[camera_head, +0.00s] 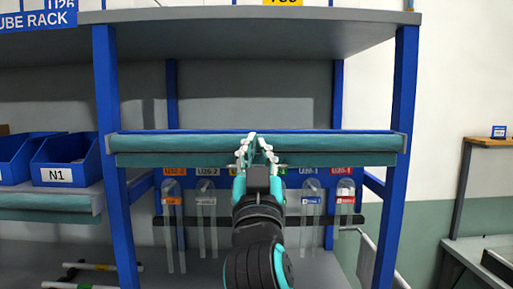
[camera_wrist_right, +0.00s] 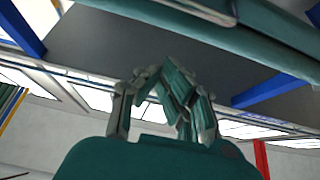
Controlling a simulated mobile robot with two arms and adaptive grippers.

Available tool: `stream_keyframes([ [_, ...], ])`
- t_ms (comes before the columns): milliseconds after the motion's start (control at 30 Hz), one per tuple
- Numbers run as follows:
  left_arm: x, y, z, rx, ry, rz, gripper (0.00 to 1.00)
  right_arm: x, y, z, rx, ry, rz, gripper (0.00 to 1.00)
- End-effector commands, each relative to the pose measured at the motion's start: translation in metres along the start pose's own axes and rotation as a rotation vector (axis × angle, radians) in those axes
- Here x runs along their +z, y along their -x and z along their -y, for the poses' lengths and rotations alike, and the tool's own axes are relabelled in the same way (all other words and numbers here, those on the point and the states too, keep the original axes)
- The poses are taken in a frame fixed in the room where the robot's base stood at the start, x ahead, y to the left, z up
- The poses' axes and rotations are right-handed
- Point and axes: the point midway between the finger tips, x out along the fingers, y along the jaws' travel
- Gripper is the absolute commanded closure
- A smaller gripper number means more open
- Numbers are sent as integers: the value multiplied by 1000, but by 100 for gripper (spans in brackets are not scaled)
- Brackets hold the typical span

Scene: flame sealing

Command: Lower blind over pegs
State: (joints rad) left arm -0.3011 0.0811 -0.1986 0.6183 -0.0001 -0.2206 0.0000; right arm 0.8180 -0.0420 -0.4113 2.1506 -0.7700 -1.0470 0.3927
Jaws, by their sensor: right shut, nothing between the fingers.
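The blind (camera_head: 190,144) is a teal roll with a lower bar, rolled up across the blue rack frame in the head view. Below it, several labelled clear tubes (camera_head: 311,205) hang in a row, and the pegs themselves are hard to make out. My right gripper (camera_head: 257,143) overlaps the middle of the blind in the head view. It is shut and empty; contact with the blind cannot be told. The right wrist view shows its fingers (camera_wrist_right: 178,92) close together, with a teal edge (camera_wrist_right: 270,45) at upper right. My left gripper is in neither view.
Blue posts (camera_head: 107,100) and (camera_head: 400,110) bound the bay. A grey shelf (camera_head: 250,35) is above. Blue bins (camera_head: 66,160) stand at left, one labelled N1. A dark bar (camera_head: 345,220) crosses behind the tubes. A wooden-topped stand (camera_head: 488,142) is at right.

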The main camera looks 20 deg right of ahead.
Motion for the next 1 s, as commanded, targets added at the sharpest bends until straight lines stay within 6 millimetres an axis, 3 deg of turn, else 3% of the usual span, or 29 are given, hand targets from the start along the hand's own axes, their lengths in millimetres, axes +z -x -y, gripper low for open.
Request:
stream_keyframes([
  [33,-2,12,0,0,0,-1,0,-5,-15,-1,2,6,0,100],
  [133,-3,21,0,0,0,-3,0,-4,-35,-1,2,5,1,100],
  [200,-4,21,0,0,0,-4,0,13,-27,0,-2,6,6,100],
  [400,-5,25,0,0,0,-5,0,34,-19,0,0,4,2,100],
  [1000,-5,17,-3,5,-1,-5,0,48,-13,-6,0,1,1,100],
])
